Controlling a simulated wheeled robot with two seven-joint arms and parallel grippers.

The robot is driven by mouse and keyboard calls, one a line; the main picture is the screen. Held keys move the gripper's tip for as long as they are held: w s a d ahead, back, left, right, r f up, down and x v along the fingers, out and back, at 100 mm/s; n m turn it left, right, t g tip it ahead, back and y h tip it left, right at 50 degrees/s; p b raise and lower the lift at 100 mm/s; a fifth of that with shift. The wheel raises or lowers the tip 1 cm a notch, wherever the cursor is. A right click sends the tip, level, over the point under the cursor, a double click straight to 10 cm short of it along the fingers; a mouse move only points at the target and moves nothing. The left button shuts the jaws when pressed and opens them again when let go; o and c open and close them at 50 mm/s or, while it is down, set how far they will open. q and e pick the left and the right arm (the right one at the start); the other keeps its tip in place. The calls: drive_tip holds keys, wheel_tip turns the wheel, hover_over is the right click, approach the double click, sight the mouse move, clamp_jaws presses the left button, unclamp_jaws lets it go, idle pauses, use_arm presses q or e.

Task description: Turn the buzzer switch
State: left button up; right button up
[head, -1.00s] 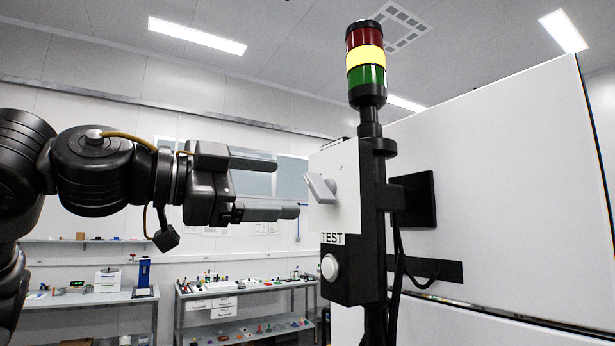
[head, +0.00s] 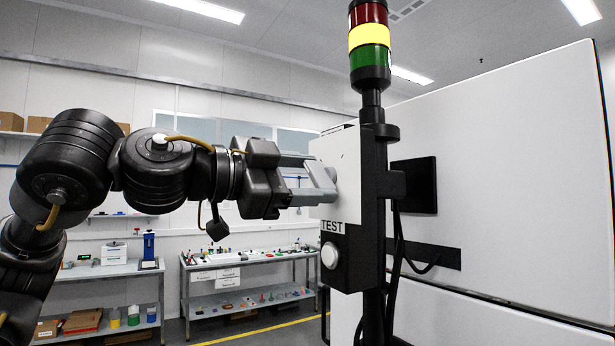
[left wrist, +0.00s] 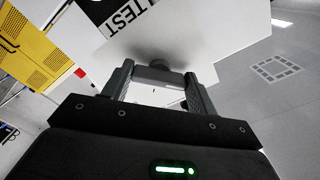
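The buzzer switch is a grey lever knob (head: 322,182) on the white face of a box on a black post. My right gripper is not in view.
A signal tower (head: 369,45) with red, lit yellow and green sections stands above the box. A large white panel (head: 520,170) lies to the right. Benches with small items (head: 250,257) stand along the back wall, well behind.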

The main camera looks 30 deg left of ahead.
use_arm(q)
drive_tip(key=shift+c, duration=1.4)
drive_tip(key=m+b, duration=0.5)
drive_tip(key=m, duration=1)
drive_tip(key=shift+r, duration=0.1)
drive_tip(key=shift+m+p, duration=0.3)
drive_tip(key=shift+m, duration=1.2)
